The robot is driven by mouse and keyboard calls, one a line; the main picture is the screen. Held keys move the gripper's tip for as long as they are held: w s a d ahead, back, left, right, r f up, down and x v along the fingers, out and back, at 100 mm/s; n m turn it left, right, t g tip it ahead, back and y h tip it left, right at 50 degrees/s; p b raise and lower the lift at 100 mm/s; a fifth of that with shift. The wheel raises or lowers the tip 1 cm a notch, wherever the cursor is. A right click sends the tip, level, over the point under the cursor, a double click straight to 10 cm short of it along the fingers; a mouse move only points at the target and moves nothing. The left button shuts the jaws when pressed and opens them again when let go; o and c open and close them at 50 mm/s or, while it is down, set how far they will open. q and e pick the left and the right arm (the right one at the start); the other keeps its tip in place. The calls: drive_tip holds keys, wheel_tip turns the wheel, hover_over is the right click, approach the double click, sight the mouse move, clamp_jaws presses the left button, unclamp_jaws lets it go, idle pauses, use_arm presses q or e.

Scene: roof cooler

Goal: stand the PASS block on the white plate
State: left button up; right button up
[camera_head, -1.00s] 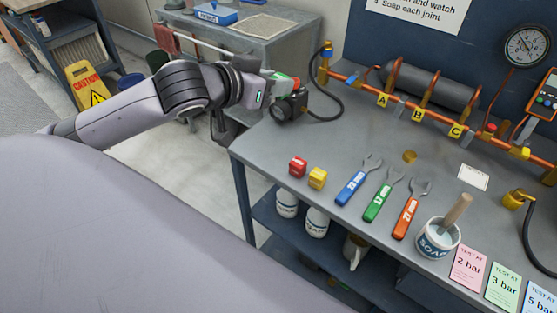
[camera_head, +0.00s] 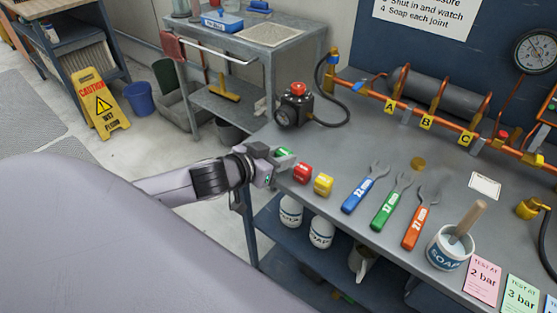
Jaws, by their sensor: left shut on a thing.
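My left gripper (camera_head: 277,159) is shut on a small green block (camera_head: 284,153), at the left edge of the workbench beside the red block. The gripper hides part of the green block, and its lettering is too small to read, so I cannot confirm it is the PASS block. I cannot tell whether it touches the bench. A red block (camera_head: 303,173) and a yellow block (camera_head: 323,184) stand just to the right. A small white plate (camera_head: 485,184) with faint marks lies on the right part of the bench. My right gripper is not in view.
Blue (camera_head: 364,190), green (camera_head: 391,203) and orange (camera_head: 421,218) wrenches lie between the blocks and the plate. A soap pot (camera_head: 450,249) with a brush stands in front of the plate. A black regulator (camera_head: 292,108) stands behind the blocks, and copper pipework (camera_head: 440,120) runs along the back.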

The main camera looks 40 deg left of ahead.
use_arm(q)
drive_tip(key=shift+f, duration=0.5)
drive_tip(key=shift+f, duration=0.2)
drive_tip(key=o, duration=1)
